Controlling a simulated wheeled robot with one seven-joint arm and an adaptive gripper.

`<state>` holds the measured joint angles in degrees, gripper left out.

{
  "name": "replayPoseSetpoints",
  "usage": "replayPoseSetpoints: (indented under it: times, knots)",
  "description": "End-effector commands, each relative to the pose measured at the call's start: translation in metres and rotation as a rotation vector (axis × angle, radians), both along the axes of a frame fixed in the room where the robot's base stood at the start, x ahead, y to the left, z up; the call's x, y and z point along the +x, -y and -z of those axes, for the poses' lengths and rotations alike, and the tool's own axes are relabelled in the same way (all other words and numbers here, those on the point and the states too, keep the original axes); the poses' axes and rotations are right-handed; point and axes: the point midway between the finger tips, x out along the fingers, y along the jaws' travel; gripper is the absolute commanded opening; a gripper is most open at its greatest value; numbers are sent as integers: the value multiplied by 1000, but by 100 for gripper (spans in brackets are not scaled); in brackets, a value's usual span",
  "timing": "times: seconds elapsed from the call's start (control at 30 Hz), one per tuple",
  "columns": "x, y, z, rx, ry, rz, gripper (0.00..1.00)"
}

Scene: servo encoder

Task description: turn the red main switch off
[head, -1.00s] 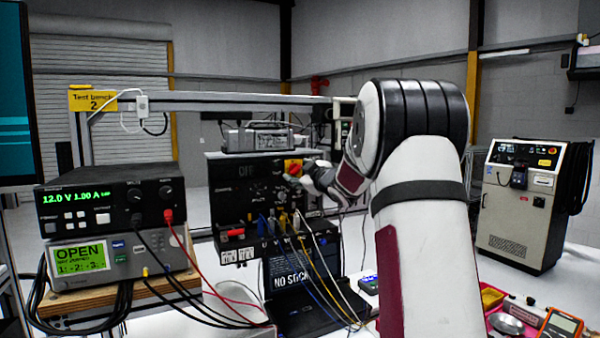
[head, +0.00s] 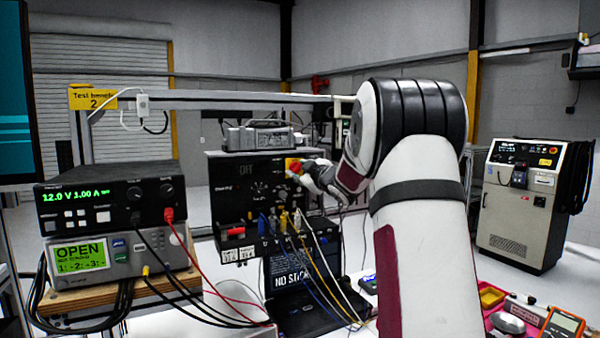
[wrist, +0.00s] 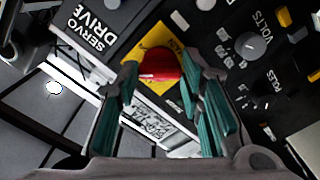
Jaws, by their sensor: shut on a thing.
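The red main switch (wrist: 158,64) is a red knob on a yellow plate (wrist: 139,48) beside the words SERVO DRIVE in the wrist view. In the head view the yellow plate (head: 291,163) is at the upper right of the black drive panel. My gripper (wrist: 159,76) has its two teal-padded fingers on either side of the knob, shut on it. In the head view my gripper (head: 302,177) reaches the switch from the right and partly covers it. The exact angle of the knob is hard to read.
The black drive panel (head: 227,196) carries dials and several plugged leads below the switch. A laptop (head: 285,278) stands under it. A power supply (head: 100,200) and a meter showing OPEN (head: 82,252) are stacked at left. A grey device (head: 256,137) sits on top of the panel.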

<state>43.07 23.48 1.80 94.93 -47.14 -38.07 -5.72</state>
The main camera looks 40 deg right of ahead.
Motion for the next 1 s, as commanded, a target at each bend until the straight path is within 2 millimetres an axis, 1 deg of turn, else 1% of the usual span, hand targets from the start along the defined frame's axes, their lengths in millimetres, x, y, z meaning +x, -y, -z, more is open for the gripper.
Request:
replayPoseSetpoints:
  times: [0.17, 0.7, 1.0]
  knots:
    - [2, -1, 1, -111, -28, -1, 7]
    - [2, -1, 2, -556, -143, 0, 7]
    - [1, -1, 1, -713, -184, -1, 7]
